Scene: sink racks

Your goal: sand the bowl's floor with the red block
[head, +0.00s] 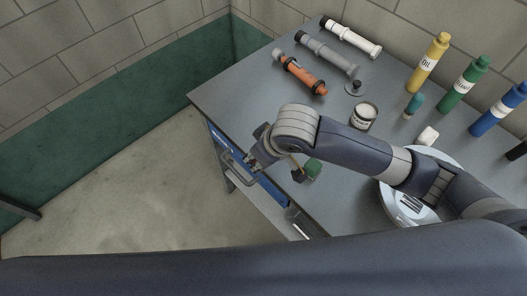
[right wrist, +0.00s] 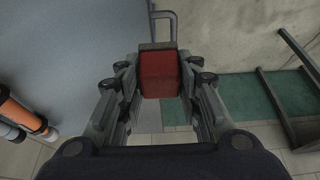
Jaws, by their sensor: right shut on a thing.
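My right gripper (right wrist: 161,100) is shut on the red block (right wrist: 160,75), which sits between its fingers in the right wrist view. In the head view the right gripper (head: 256,162) is at the left edge of the workbench, by a grey drawer handle, and the block cannot be made out there. A round white and silver dish (head: 391,205), seemingly the bowl, rests on the bench at the right, apart from the gripper. My right arm passes over it and hides much of it, including most of its floor. My left gripper is not in view.
Orange (head: 300,73), grey (head: 328,54) and white (head: 350,38) tubes lie at the back of the bench. A can (head: 363,116) and a green-headed tool (head: 313,168) are near my arm. Yellow (head: 434,65), green (head: 463,84) and blue (head: 497,110) bottles stand at the right.

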